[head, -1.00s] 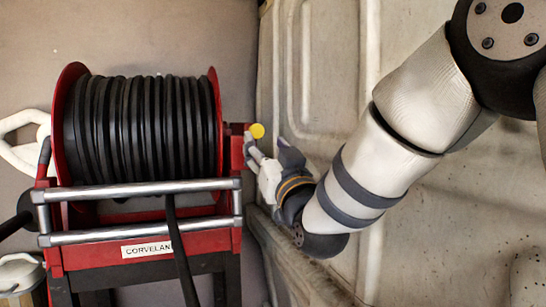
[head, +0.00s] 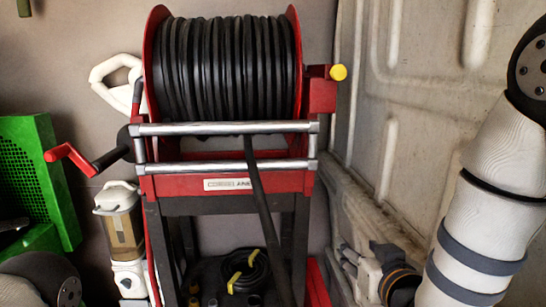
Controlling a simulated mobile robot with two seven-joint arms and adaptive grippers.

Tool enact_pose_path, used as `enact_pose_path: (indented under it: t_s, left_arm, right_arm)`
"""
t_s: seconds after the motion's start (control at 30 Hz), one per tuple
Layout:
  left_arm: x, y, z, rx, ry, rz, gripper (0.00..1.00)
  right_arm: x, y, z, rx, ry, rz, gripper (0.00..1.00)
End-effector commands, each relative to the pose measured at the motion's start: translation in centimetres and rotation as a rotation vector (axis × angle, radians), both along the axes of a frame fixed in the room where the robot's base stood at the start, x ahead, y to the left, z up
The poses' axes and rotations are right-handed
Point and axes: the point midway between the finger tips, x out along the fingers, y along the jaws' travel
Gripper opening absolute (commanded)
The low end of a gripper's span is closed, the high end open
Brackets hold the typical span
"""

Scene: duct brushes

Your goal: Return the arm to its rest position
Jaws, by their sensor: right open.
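My right gripper (head: 348,259) is low in the head view, right of the reel's stand. It is open, and nothing shows between its fingers. It is well below the yellow knob (head: 338,72) on the red reel frame and apart from it. My right arm comes in from the right edge, in front of the pale wall panel. My left gripper is not in view; only a dark and white part of my left arm shows at the bottom left corner.
The red hose reel (head: 228,70) with black hose stands in the middle, its red crank handle (head: 70,158) sticking out left. A green perforated box (head: 40,165) and a clear-bodied canister (head: 122,235) stand left. A coiled black cable (head: 243,270) lies below the reel. The ribbed wall panel (head: 405,110) is close on the right.

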Motion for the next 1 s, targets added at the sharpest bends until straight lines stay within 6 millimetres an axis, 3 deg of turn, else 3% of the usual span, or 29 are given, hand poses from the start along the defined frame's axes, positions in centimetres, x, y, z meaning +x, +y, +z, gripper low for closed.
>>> enact_pose_path:
  t_s: [0.03, 0.1, 0.17, 0.2, 0.27, 0.3, 0.4, 0.5, 0.63, 0.73, 1.0]
  left_arm:
    - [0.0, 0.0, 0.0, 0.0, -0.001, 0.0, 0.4]
    - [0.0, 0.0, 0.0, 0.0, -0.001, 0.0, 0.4]
    - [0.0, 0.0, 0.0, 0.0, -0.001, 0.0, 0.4]
    - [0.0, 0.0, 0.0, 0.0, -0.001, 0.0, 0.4]
    - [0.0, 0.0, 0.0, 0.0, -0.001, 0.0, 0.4]
    - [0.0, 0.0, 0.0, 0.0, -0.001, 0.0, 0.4]
    - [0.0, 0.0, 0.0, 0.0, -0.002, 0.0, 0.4]
    - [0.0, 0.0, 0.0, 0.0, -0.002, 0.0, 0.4]
    - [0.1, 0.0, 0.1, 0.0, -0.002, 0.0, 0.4]
    - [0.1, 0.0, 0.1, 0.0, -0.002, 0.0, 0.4]
    - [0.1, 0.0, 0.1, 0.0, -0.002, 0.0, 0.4]
  right_arm:
    - [-2.0, -0.3, -4.5, 0.0, 0.124, -0.002, 0.47]
    - [-5.6, -0.8, -10.5, 0.001, 0.304, -0.007, 0.47]
    - [-9.4, -1.2, -15.2, 0.001, 0.46, -0.011, 0.47]
    - [-12.2, -1.4, -18.0, 0.0, 0.563, -0.014, 0.47]
    - [-17.0, -1.8, -21.7, 0.002, 0.722, -0.017, 0.47]
    - [-20.4, -1.9, -23.9, 0.003, 0.827, -0.019, 0.47]
    - [-29.1, -2.4, -27.6, 0.004, 1.081, -0.026, 0.47]
    - [-36.4, -2.8, -29.2, 0.007, 1.284, -0.032, 0.47]
    - [-41.9, -2.9, -29.5, 0.009, 1.436, -0.035, 0.47]
    - [-43.2, -3.0, -29.5, 0.009, 1.473, -0.036, 0.47]
    - [-43.2, -3.0, -29.5, 0.009, 1.473, -0.036, 0.47]
